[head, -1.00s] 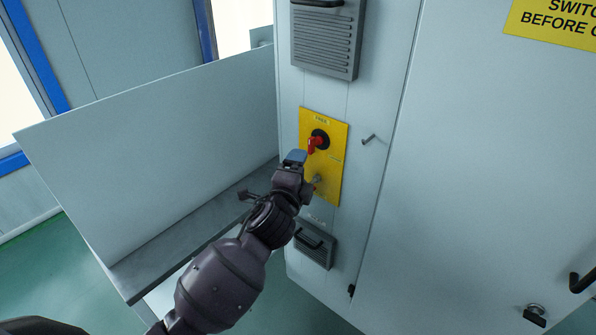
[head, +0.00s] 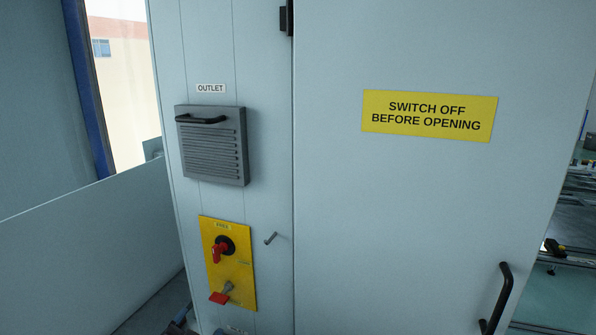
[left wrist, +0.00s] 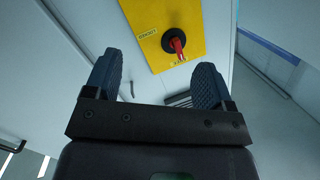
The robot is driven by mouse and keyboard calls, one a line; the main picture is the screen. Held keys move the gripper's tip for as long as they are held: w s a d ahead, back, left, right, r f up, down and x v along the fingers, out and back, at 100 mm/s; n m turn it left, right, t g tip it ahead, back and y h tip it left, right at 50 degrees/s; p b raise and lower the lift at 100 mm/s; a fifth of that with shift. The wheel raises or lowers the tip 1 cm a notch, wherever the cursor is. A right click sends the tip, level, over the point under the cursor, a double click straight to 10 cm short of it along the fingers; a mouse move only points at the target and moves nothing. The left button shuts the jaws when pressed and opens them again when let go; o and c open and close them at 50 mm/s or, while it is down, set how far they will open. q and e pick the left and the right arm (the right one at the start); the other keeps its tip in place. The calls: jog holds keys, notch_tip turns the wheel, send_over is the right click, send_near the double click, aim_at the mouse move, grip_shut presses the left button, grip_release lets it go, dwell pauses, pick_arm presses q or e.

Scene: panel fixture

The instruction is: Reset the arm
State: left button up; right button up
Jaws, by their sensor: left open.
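My left gripper shows in the left wrist view (left wrist: 156,82) with its two dark blue fingers spread and nothing between them. In the head view only a small part of it (head: 181,320) shows at the bottom edge, left of and below the yellow panel (head: 240,270). The panel carries a red rotary switch handle (head: 218,252) on a black round base, and a red tag-like piece (head: 219,298) below it at a small metal fitting. In the left wrist view the red handle (left wrist: 177,46) lies beyond the fingers, apart from them. My right gripper is not in view.
A grey vent box (head: 213,145) with a black handle sits above the panel. A small metal peg (head: 271,238) sticks out right of it. The large cabinet door (head: 420,220) has a black handle (head: 497,300). A low wall (head: 85,255) stands at left.

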pick_arm(q)
jog(key=s+a+f+n+g+y, duration=0.1)
jog(key=s+a+f+n+g, duration=0.1)
jog(key=s+f, duration=0.7)
jog(key=s+a+f+n+g+y, duration=0.1)
jog(key=s+a+f+n+g, duration=0.2)
jog(key=s+f, duration=0.6)
jog(key=s+a+n, duration=0.1)
jog(key=s+a, duration=0.1)
jog(key=s, duration=0.2)
jog(key=shift+a, duration=0.15)
jog(key=shift+s+f, duration=0.1)
